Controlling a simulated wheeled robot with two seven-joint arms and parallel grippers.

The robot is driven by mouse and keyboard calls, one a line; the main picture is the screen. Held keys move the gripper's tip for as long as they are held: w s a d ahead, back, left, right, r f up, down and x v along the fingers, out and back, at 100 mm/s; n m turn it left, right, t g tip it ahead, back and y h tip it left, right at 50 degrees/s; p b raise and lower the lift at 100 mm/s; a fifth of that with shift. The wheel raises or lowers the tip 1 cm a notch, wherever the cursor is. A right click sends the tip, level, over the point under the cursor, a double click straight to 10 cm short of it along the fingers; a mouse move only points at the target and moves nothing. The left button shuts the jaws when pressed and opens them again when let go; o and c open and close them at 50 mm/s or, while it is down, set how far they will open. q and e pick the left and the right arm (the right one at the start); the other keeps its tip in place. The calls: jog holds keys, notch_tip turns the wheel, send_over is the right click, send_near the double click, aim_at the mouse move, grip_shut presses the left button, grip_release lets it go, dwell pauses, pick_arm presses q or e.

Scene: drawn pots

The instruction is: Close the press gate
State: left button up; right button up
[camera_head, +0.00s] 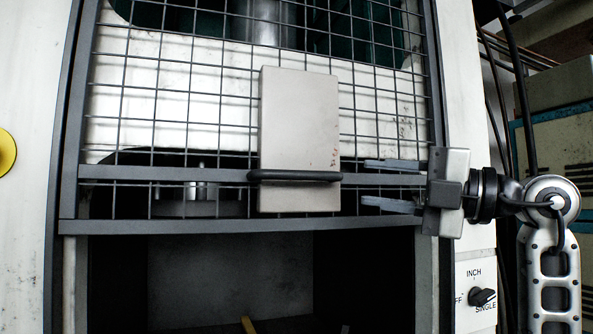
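The press gate (220,228) is a dark framed wire-mesh panel across the front of the press. Its lower bar crosses the view, and a dark opening lies below it. A pale plate (300,110) is fixed on the mesh, with a black horizontal handle (295,176) across its lower part. My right gripper (377,184) comes in from the right at about handle height. Its two fingers are spread apart, pointing left, with nothing between them. The fingertips are a short way right of the handle and do not touch it. My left gripper is not in view.
A control panel (475,285) with a black knob is at the lower right, marked INCH, OFF and SINGLE. A yellow round button (5,152) is at the left edge. Dark cables hang at the right.

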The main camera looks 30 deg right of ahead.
aim_at(307, 176)
jog(key=p+x, duration=0.3)
jog(key=x, duration=0.9)
jog(key=shift+w+a, duration=0.2)
jog(key=shift+w, duration=0.1)
grip_shut()
